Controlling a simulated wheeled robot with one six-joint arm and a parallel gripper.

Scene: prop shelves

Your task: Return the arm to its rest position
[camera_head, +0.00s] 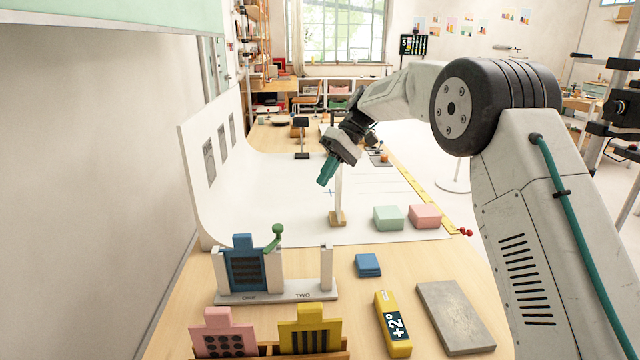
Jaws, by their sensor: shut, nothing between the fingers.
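My gripper (327,170) hangs over the white sheet at the end of my bent arm, its teal fingers pointing down and to the left. It is shut and holds nothing. My arm reaches in from the right side of the view. A thin pale post on a wooden foot (338,218) stands just below and right of the gripper; from this view I cannot tell whether they touch.
A green block (388,218) and a pink block (425,216) sit on the white sheet. Nearer stand a blue plate in a two-slot stand (277,292), a blue block (368,264), a yellow bar (393,324) and a grey slab (455,317). Pink and yellow plates stand in front.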

